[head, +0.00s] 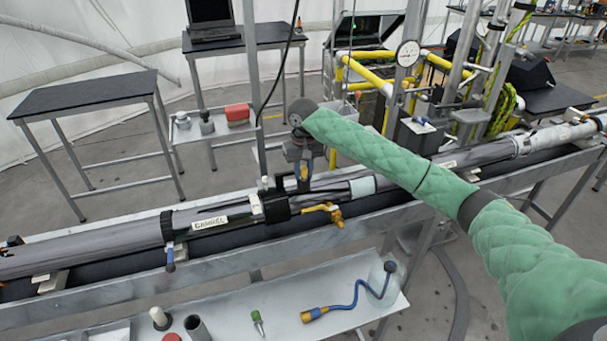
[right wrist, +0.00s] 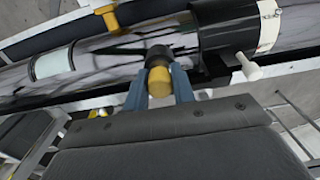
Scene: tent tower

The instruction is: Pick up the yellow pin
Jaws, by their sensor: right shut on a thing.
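The yellow pin (right wrist: 159,82) sits between the two blue fingers of my right gripper (right wrist: 160,88) in the right wrist view, with a dark round part just beyond it. My right gripper (head: 304,168) is shut on the pin, over the long grey tube assembly (head: 350,190). In the head view a small yellow part of the pin (head: 304,173) shows at the fingertips. I cannot tell whether the pin's far end is still in the tube's dark collar. My left gripper is not in view.
A yellow valve handle (head: 328,211) sticks out of the tube near the gripper. A white peg (right wrist: 248,66) stands close by on the right in the right wrist view. A shelf (head: 270,300) in front holds a blue hose (head: 352,302) and small tools.

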